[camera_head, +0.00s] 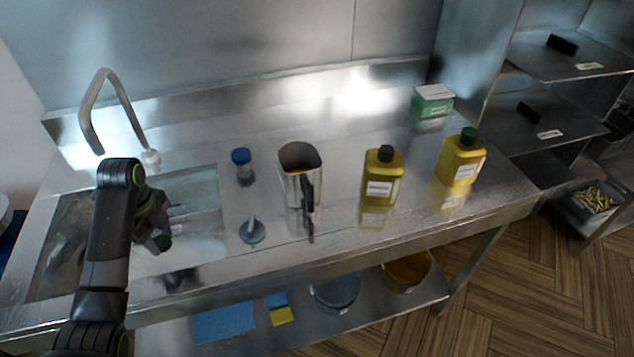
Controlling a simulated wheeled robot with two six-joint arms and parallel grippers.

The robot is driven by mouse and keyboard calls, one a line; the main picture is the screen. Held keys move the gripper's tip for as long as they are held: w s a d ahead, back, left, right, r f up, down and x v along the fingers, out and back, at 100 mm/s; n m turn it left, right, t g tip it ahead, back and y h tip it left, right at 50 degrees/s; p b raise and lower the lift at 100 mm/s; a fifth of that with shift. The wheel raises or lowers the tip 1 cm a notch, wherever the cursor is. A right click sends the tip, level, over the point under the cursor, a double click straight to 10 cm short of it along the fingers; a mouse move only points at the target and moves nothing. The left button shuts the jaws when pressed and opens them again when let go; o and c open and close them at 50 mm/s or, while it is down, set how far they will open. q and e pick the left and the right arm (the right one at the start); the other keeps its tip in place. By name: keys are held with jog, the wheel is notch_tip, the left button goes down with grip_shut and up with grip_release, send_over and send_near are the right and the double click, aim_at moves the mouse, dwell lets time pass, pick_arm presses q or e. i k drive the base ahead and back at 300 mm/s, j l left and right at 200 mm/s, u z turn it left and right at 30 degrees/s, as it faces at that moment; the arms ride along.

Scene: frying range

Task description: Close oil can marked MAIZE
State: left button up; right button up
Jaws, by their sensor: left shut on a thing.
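Two yellow oil cans stand upright on the steel counter at the right. The nearer can (378,178) has a small dark top; I cannot tell whether this is a cap or a bare neck. The farther can (460,160) has a dark green cap on it. Both carry white labels too small for me to read surely, so I cannot tell which says MAIZE. My left gripper (160,236) is over the sink area at the left, far from both cans. It is shut on a small dark green thing (163,243) that looks like a cap. My right gripper is out of view.
A metal container (297,158) with a dark handle stands mid-counter, between my left gripper and the cans. Beside it are a blue-topped shaker (242,165) and a grey knobbed lid (252,232). A tap (118,95) rises behind the sink. A green-white box (432,101) sits at the back right.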

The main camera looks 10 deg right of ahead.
aim_at(383, 168)
jog(key=j+z, duration=0.15)
jog(key=j, duration=0.35)
jog(key=j+z, duration=0.2)
jog(key=j, duration=0.3)
jog(key=k+j+z, duration=0.15)
jog(key=j, duration=0.35)
